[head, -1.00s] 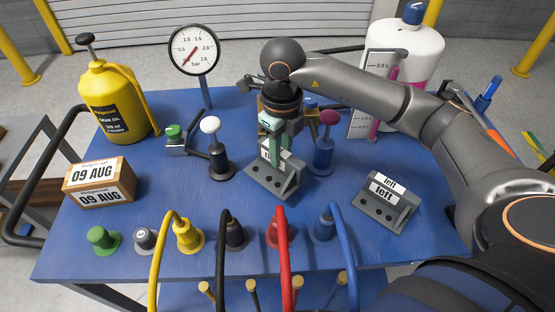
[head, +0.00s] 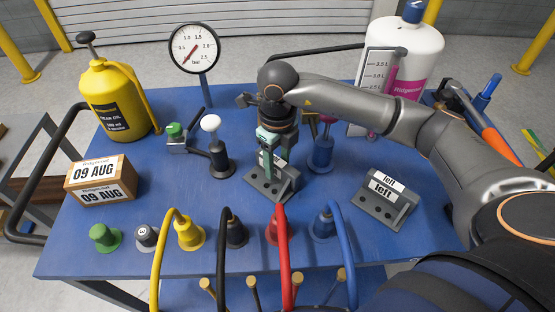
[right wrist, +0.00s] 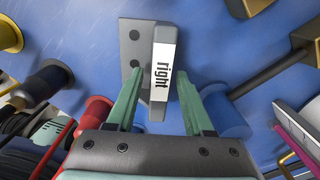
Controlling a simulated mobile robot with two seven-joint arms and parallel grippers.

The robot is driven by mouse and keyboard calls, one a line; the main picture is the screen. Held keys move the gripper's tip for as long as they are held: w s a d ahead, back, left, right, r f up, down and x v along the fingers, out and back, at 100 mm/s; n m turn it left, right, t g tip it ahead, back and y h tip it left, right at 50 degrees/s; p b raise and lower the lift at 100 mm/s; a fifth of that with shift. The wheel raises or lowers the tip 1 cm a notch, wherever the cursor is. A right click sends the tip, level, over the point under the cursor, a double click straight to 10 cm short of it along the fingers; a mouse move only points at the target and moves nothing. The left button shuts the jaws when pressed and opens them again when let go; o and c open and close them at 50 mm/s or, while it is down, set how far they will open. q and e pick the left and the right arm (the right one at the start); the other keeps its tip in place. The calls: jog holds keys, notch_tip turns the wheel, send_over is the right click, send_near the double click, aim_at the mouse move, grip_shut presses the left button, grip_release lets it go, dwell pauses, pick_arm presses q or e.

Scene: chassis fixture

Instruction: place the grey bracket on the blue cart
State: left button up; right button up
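A grey bracket (head: 262,188) with a white label stands on the blue cart (head: 130,225), near the middle of its top. In the right wrist view its label reads "right", and its upright plate (right wrist: 160,108) and holed base show. My right gripper (right wrist: 158,85) reaches down over this bracket. Its two green fingers stand apart, one on each side of the upright plate, with small gaps visible. In the head view the right gripper (head: 272,155) partly covers the bracket. A second grey bracket (head: 378,210), labelled "left", stands on the cart to the right. My left gripper is not in view.
A black knob post (head: 220,165) and a blue post (head: 321,155) flank the bracket closely. Coloured plugs with cables (head: 285,260) line the front edge. A yellow oil can (head: 118,105), a box (head: 98,180), a gauge (head: 194,48) and a white tank (head: 420,50) stand around.

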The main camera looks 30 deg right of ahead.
aim_at(278, 161)
jog(key=shift+o, duration=0.2)
notch_tip(278, 161, up, 12)
jog(key=shift+r, duration=0.2)
dwell(0.3)
